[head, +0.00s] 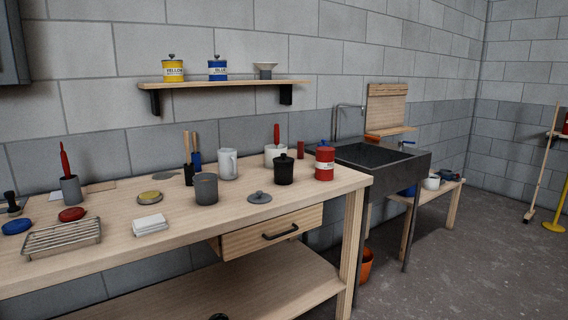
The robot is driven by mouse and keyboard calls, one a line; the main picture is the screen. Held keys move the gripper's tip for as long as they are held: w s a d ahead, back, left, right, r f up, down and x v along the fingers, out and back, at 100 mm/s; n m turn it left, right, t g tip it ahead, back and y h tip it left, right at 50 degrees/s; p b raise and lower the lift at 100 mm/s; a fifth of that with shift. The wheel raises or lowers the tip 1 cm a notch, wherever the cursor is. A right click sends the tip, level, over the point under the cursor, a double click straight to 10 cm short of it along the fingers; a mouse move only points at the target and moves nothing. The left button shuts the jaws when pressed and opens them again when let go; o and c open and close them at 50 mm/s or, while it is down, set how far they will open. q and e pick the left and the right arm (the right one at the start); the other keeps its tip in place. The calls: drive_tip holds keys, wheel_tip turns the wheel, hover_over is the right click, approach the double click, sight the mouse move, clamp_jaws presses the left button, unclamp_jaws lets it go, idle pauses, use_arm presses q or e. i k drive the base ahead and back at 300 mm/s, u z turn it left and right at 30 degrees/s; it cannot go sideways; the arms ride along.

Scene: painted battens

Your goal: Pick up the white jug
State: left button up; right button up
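The white jug (226,166) stands upright towards the back of the wooden workbench (110,235). Its handle faces the front right. A grey pot (206,189) stands in front of it to the left, and a black lidded pot (284,170) stands to its right. Two dark holders with wooden-handled tools (190,165) are close on its left. A white pot (270,157) with a red-handled tool is behind to the right. Neither of my grippers shows in the head view.
A grey lid (259,197), a folded white cloth (150,224) and a wire rack (62,238) lie on the bench. A red can (325,163) stands near its right end. A wall shelf (225,84) holds cans above. The drawer (272,234) sticks out below.

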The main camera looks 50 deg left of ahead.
sight(227, 157)
drive_tip(key=u, duration=0.5)
drive_tip(key=i, duration=1.15)
drive_tip(key=u, duration=0.95)
